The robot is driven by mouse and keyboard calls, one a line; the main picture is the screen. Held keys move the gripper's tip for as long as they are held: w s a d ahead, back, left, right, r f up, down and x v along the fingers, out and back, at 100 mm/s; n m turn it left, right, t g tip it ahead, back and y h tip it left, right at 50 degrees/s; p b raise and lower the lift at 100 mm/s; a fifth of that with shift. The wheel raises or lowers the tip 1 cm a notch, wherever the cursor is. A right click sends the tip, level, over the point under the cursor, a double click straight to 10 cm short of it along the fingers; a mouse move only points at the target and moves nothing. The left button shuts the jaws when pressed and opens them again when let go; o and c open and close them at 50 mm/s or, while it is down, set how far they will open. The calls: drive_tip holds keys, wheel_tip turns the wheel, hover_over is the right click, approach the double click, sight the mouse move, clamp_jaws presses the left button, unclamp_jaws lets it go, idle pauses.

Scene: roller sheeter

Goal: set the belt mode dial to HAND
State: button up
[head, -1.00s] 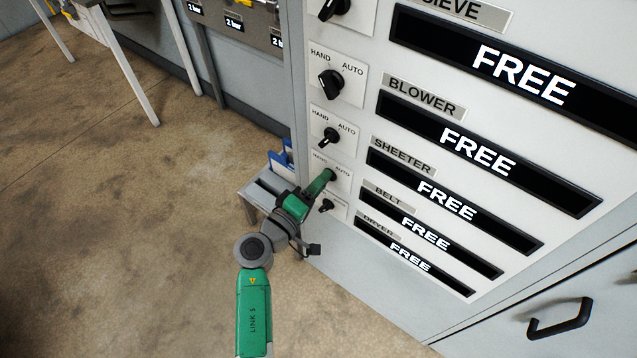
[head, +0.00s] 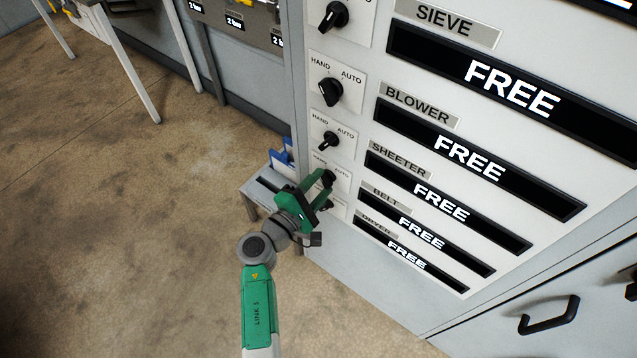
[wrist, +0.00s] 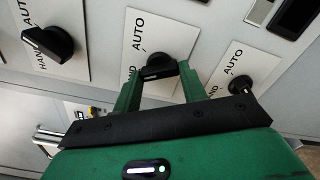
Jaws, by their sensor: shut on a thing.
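The belt mode dial (wrist: 158,70) is a black knob on a white plate marked HAND and AUTO. It sits between my gripper's two green fingers (wrist: 160,84) in the wrist view, and the gripper is shut on it. Its bar lies roughly sideways in that view, with its left end near the HAND lettering, which a finger partly covers. I cannot tell its exact setting. In the head view my gripper (head: 321,187) reaches the dial left of the BELT label (head: 385,196) and mostly hides the dial.
The sheeter dial (wrist: 50,43) and dryer dial (wrist: 240,85) sit close on either side. The blower dial (head: 330,91) is higher on the panel. Displays reading FREE fill the panel's right. A grey stand (head: 250,190) is left of the arm. A black door handle (head: 550,316) is lower right.

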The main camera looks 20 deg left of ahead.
drive_tip(key=shift+n, duration=0.3)
drive_tip(key=o, duration=1)
drive_tip(key=p+v, duration=0.1)
drive_tip(key=v, duration=0.6)
drive_tip(key=shift+s+a+p, duration=0.1)
drive_tip(key=shift+s+p, duration=0.3)
